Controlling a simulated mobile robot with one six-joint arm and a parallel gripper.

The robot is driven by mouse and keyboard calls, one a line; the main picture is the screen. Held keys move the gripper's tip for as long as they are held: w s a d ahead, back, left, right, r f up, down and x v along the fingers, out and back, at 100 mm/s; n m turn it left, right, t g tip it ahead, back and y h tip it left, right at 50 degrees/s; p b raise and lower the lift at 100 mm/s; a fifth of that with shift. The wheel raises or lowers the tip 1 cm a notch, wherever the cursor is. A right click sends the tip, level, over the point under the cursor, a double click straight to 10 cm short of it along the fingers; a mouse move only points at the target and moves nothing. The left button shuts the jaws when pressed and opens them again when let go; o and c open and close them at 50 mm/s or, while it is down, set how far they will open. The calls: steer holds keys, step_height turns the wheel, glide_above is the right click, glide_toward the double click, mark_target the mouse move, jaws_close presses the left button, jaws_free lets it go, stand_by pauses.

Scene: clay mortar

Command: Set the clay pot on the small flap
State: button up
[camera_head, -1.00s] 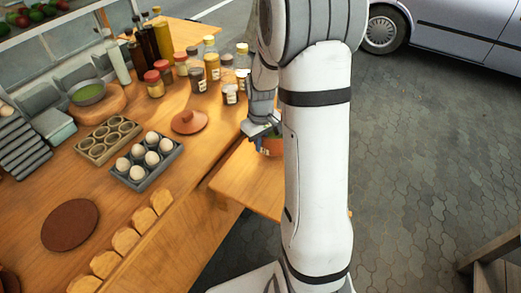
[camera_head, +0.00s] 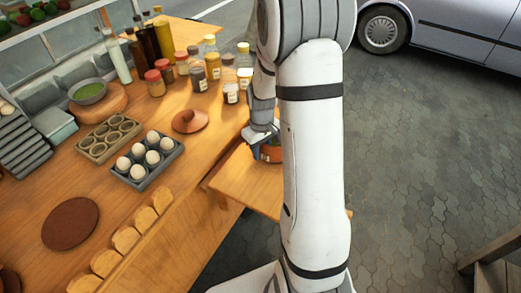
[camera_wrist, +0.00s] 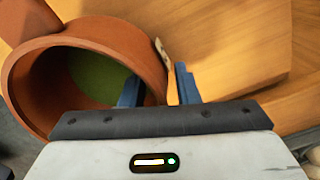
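The clay pot (camera_wrist: 110,38) is reddish-brown, with green inside and a pale tag on its outer wall. In the wrist view my gripper (camera_wrist: 158,85) has one blue finger inside the pot and the other outside, with the pot's wall between them. In the head view the pot (camera_head: 271,153) is at my gripper (camera_head: 262,140), over the small flap (camera_head: 245,183), partly hidden by my arm. The flap is a wooden board at the right side of the table. I cannot tell whether the pot's bottom touches it.
The wooden table (camera_head: 140,225) carries a terracotta lid (camera_head: 189,121), an egg tray (camera_head: 147,160), bread slices and several jars and bottles (camera_head: 198,75). Paved ground lies to the right, with a parked car (camera_head: 440,35) behind.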

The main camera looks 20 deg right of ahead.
step_height(320, 180, up, 11)
steer(key=shift+r, duration=0.1)
steer(key=shift+s+r, duration=0.1)
steer(key=shift+r, duration=0.5)
steer(key=s+a+r+m+t, duration=0.1)
steer(key=s+a+r, duration=0.2)
steer(key=s, duration=0.6)
steer(key=s+a+r+m+t, duration=0.1)
steer(key=s+a+r+m, duration=0.1)
steer(key=s+a, duration=0.4)
steer(key=s+r, duration=0.1)
steer(key=s, duration=0.2)
steer(key=shift+r+t, duration=0.15)
steer(key=shift+t, duration=0.15)
steer(key=shift+d, duration=0.1)
